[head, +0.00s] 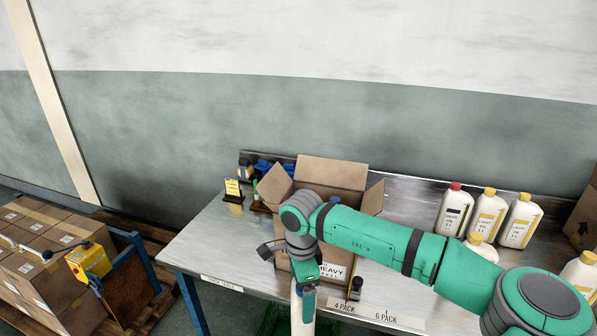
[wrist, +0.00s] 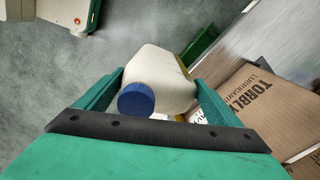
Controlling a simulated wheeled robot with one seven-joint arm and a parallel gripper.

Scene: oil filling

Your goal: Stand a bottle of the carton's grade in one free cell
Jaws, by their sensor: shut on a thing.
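My gripper (head: 303,288) is shut on a white bottle (head: 302,318) at the front edge of the bench. In the wrist view the bottle (wrist: 164,72) has a blue cap (wrist: 136,99) and sits between the green fingers; a sliver of yellow label shows. The open cardboard carton (head: 326,177) stands on the bench behind my arm, flaps spread, with a label reading HEAVY (head: 333,272). In the wrist view the carton (wrist: 262,112) is right of the bottle, apart from it. My arm hides much of the carton; its cells are not visible.
A small dark bottle (head: 355,288) stands by the 4 PACK sign. Stacked cartons (head: 35,250) are at left.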

